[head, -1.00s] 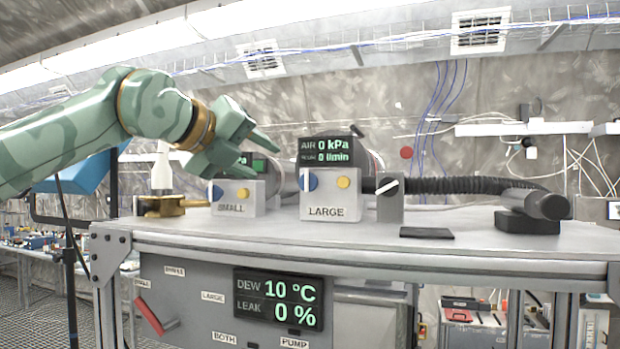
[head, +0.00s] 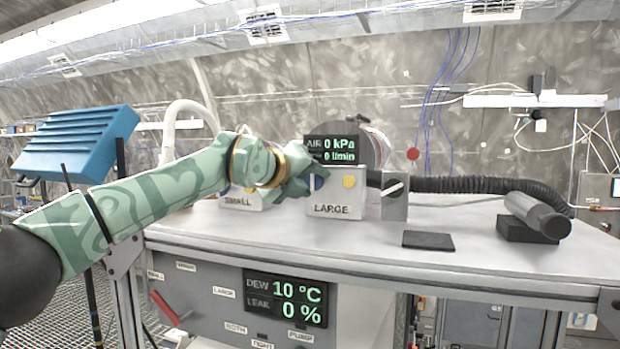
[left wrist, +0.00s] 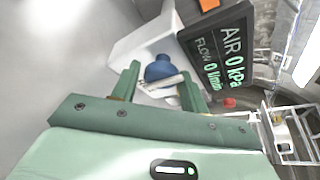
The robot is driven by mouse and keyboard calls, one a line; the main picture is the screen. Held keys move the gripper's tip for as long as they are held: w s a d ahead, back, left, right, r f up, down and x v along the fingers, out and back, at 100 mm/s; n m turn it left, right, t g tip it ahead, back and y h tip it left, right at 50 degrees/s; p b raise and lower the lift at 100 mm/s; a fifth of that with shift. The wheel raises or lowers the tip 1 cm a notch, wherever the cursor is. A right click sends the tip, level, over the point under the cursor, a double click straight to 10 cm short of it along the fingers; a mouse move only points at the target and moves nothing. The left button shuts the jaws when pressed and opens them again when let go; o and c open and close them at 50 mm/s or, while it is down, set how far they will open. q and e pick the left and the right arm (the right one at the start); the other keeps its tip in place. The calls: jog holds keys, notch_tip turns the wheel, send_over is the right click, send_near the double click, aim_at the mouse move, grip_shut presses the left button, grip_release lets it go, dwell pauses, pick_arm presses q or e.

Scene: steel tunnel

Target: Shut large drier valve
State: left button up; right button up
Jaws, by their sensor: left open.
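The box labelled LARGE (head: 336,206) stands on the bench with a yellow button (head: 349,181) on its front. Its blue knob (head: 319,183) is mostly hidden in the head view by my left gripper (head: 308,182). In the left wrist view the blue knob (left wrist: 158,67), with a white bar across it, shows between the two open fingers of my left gripper (left wrist: 158,75). The gripper is close to it, and I cannot tell whether the fingers touch it. My right gripper is not in view.
A display (head: 331,149) reading 0 kPa sits on the LARGE box. The SMALL box (head: 238,203) is on the left.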

pick_arm(q)
jog(key=c, duration=0.7)
jog(key=shift+d+m+y+b, duration=0.1)
jog(key=shift+m+y+b, duration=0.5)
jog(key=shift+m+b, duration=0.4)
jog(key=shift+r+m+y+b, duration=0.15)
jog(key=shift+m+y+b, duration=0.5)
jog(key=shift+m, duration=0.65)
jog(key=shift+y, duration=0.35)
jog(key=o, duration=0.7)
jog(key=shift+s, duration=0.1)
